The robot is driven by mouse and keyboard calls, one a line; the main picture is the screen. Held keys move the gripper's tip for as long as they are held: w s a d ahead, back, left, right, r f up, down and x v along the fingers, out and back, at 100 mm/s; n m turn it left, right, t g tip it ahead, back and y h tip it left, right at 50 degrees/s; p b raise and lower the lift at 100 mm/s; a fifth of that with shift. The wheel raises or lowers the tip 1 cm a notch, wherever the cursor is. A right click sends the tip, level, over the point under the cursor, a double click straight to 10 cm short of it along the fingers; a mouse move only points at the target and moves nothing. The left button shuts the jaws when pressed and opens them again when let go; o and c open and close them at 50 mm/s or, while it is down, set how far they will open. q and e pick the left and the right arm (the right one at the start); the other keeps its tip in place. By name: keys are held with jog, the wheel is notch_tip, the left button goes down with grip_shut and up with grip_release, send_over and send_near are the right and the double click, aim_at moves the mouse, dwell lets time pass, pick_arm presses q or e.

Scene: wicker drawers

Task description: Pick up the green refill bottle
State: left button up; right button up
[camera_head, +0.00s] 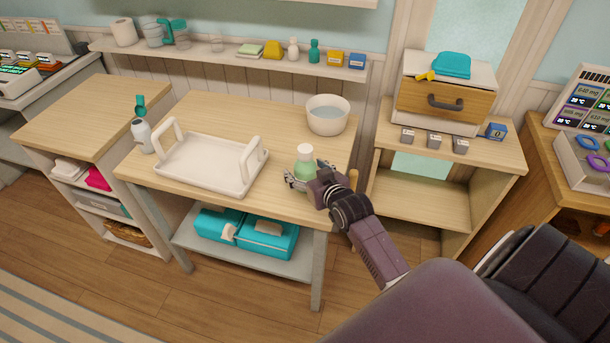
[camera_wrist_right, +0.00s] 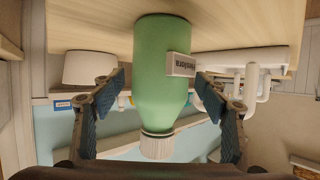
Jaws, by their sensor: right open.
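The green refill bottle (camera_head: 304,168), with a white cap and a small label, stands upright on the wooden table (camera_head: 240,115) near its front right corner. My right gripper (camera_head: 302,180) is at the bottle, low beside its body. In the right wrist view, which is upside down, the green bottle (camera_wrist_right: 160,75) lies between the two open fingers of the right gripper (camera_wrist_right: 160,95). A gap shows on each side between finger and bottle. My left gripper is not in view.
A white tray with handles (camera_head: 205,165) stands left of the bottle, and a white bowl of water (camera_head: 327,115) behind it. A teal-topped bottle (camera_head: 141,133) is at the table's left edge. A shelf unit (camera_head: 425,190) stands to the right.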

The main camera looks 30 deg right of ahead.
jog(key=c, duration=1.4)
jog(key=shift+w, duration=0.1)
jog(key=shift+c, duration=0.4)
jog(key=shift+r, duration=0.15)
